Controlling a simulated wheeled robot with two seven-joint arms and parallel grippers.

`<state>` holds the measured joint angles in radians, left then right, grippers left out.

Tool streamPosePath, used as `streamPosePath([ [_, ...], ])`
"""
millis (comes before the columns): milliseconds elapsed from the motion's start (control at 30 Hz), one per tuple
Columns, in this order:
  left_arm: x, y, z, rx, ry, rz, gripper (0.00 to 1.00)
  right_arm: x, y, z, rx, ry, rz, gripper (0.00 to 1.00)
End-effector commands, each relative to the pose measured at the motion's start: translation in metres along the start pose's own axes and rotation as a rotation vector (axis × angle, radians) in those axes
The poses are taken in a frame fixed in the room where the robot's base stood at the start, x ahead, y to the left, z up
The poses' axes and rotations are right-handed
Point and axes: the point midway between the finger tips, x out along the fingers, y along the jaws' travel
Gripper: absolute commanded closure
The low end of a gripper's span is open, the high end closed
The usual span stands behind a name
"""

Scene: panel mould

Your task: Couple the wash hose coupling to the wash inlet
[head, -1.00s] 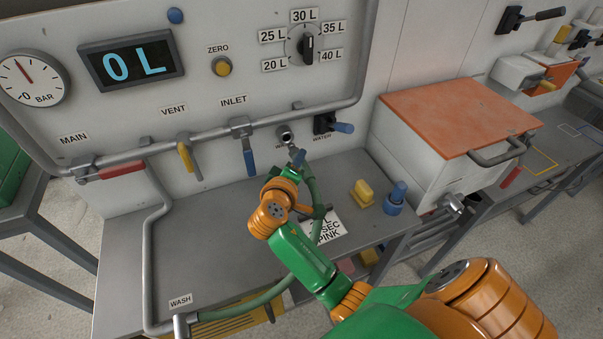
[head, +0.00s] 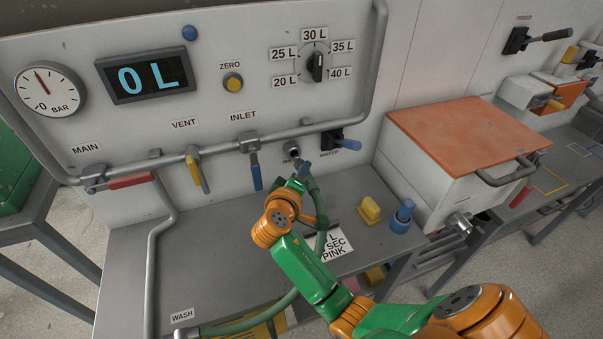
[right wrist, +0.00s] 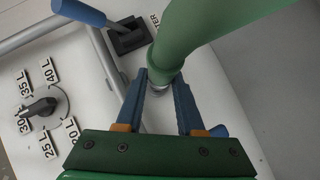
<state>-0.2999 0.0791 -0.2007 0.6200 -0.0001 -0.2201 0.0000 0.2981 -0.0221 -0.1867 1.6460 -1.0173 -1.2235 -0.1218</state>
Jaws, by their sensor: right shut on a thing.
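The wash inlet (head: 292,150) is a round grey port with a dark bore on the panel below the pipe. My right gripper (head: 302,176) is just below and right of it, shut on the end of the green hose. In the right wrist view the green hose (right wrist: 188,38) runs up from between the blue jaws (right wrist: 160,92). The grey coupling (right wrist: 158,88) shows only as a small bit between the jaw tips. It looks close to the inlet, but I cannot tell whether they touch. My left gripper is out of view.
A blue water lever (head: 345,143) is close right of the inlet, and the blue inlet lever (head: 256,172) is to its left. A yellow object (head: 369,209) and a blue one (head: 401,217) stand on the bench (head: 215,255). The hose loops down to the WASH label (head: 182,316).

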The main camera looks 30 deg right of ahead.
Motion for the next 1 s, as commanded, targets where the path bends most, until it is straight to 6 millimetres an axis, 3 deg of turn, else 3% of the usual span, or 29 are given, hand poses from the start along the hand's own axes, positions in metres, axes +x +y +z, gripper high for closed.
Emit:
streamPosePath([
  [1000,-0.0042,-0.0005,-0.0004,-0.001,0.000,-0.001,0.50,-0.0001,0.0004,-0.0001,0.000,0.000,0.001,1.00],
])
